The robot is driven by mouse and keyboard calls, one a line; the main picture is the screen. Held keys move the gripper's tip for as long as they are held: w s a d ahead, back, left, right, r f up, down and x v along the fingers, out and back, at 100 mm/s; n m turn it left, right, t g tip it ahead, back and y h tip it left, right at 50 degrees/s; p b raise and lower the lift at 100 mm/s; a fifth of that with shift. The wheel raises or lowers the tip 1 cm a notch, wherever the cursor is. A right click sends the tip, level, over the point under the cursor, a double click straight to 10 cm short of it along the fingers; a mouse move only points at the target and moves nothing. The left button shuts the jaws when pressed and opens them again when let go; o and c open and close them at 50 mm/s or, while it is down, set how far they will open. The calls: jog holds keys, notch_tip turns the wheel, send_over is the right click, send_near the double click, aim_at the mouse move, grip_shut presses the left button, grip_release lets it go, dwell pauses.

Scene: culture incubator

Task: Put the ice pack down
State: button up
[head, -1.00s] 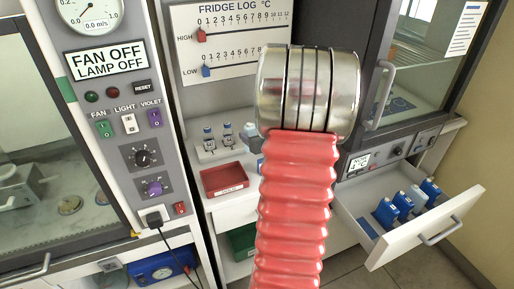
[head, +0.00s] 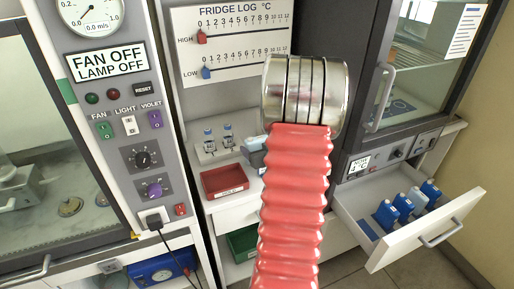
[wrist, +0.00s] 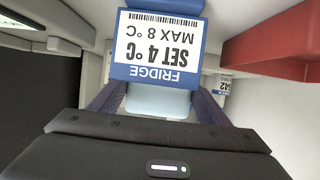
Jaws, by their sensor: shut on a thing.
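In the wrist view, my gripper (wrist: 158,108) is shut on the ice pack (wrist: 158,101), a pale blue block between its two dark fingers. A blue-framed label (wrist: 158,45) reading FRIDGE, SET 4 °C, MAX 8 °C, upside down, shows directly beyond the pale block. I cannot tell whether the label is part of the pack. In the head view, my red ribbed arm and its metal end hide the gripper. A blue-grey thing (head: 253,150) shows partly at the arm's left edge, beside the red tray; the arm covers the rest of it.
The red tray (head: 225,180) sits on the shelf, with small blue-capped vials (head: 209,141) behind it. An open white drawer (head: 424,232) at right holds several blue bottle-like packs (head: 403,206). A glass-fronted cabinet (head: 420,70) stands above it. A switch panel (head: 140,130) is at left.

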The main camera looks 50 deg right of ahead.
jog(key=o, duration=1.3)
jog(key=shift+r, duration=0.1)
jog(key=shift+v, duration=6.05)
